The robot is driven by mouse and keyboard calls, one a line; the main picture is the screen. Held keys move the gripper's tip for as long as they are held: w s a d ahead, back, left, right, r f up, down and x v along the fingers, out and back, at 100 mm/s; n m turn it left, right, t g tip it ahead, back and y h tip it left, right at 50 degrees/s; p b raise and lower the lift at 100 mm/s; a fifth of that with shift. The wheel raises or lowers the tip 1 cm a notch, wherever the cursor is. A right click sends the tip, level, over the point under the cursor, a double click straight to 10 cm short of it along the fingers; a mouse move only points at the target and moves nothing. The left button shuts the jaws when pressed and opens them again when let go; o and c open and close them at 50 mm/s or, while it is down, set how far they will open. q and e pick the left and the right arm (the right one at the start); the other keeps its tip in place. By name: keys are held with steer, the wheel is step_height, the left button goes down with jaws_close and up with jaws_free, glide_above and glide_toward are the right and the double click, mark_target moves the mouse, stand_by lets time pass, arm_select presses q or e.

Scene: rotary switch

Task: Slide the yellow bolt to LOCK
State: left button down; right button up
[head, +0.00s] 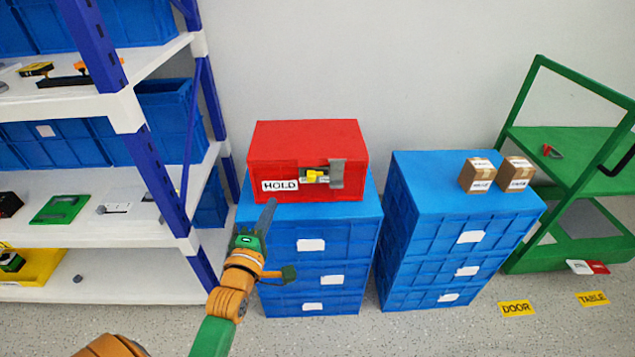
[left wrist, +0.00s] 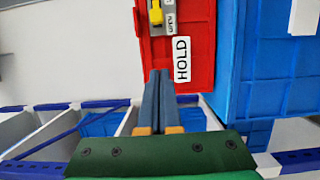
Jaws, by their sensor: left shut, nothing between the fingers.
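A red box (head: 309,150) stands on a stack of blue crates and shows large in the left wrist view (left wrist: 188,65). On its front are a white HOLD label (head: 280,185), a yellow bolt (head: 313,176) and a grey bracket (head: 337,173) to the bolt's right. In the left wrist view, the HOLD label (left wrist: 182,59) and the yellow bolt (left wrist: 156,13) are near the top. No LOCK label is readable. My left gripper (head: 271,203) is shut and empty, its tips just below the HOLD label, left of and below the bolt. My right gripper is not in view.
A stack of blue crates (head: 318,270) bears the red box. Another blue stack (head: 430,235) to the right bears two small cartons. A shelf rack (head: 125,110) stands at the left, a green cart (head: 560,220) at the right. Floor shows in front.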

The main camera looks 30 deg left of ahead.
mark_target(314, 180)
arm_select(q)
steer(key=b+x, duration=0.1)
steer(key=x, duration=0.7)
steer(key=shift+w+f, duration=0.1)
steer(key=shift+w, duration=0.25)
steer(key=shift+w+d, duration=0.3)
steer(key=shift+d, duration=0.3)
steer(key=shift+w+d, duration=0.3)
steer(key=shift+d, duration=0.35)
steer(key=shift+w+d, duration=0.25)
steer(key=shift+d, duration=0.2)
steer(key=w+d, duration=0.1)
steer(key=d, duration=0.2)
steer(key=shift+w+b, duration=0.3)
steer(key=shift+w, duration=0.1)
